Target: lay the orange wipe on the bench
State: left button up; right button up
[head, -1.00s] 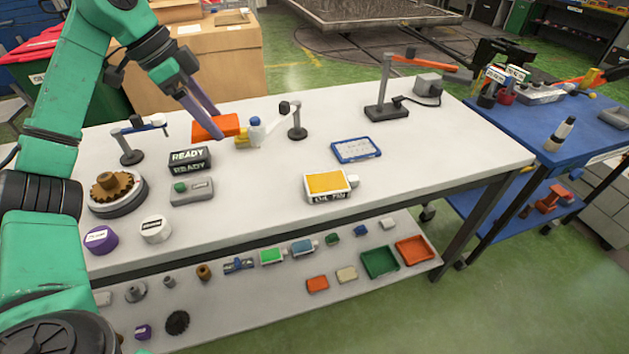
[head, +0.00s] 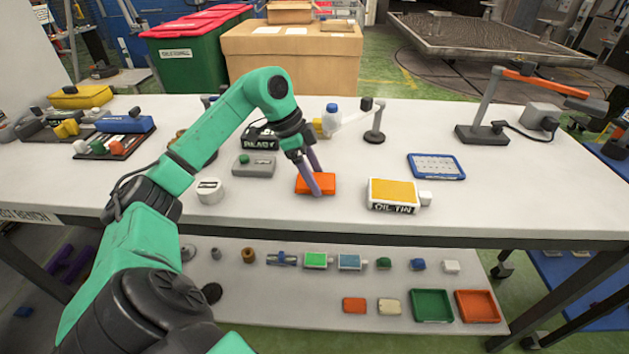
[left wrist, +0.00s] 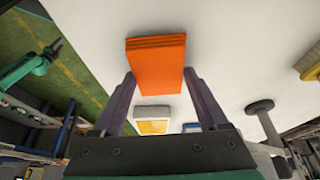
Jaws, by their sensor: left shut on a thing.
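The orange wipe (head: 328,182) is a flat folded rectangle. My left gripper (head: 318,181) is shut on it, and its purple fingers point down over the front middle part of the white bench (head: 330,218). In the left wrist view the wipe (left wrist: 156,65) sits between the two finger ends, with the pale bench top behind it. I cannot tell whether the wipe touches the bench or is just above it.
The READY sign (head: 259,138), a small bottle (head: 331,119) and a lamp-like stand (head: 374,121) are behind. A blue-framed card (head: 436,166) lies further right. Bench right of the tin is clear.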

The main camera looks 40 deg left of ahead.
pick_arm(q)
jog(key=shift+w+f, duration=0.1)
jog(key=shift+f, duration=0.35)
jog(key=o, duration=1.2)
jog(key=shift+o, duration=0.2)
jog(key=shift+r, duration=0.35)
jog(key=p+v, duration=0.2)
jog(key=v, duration=0.9)
jog(key=shift+s+r, duration=0.25)
jog(key=shift+r, duration=0.05)
jog(key=shift+a, duration=0.1)
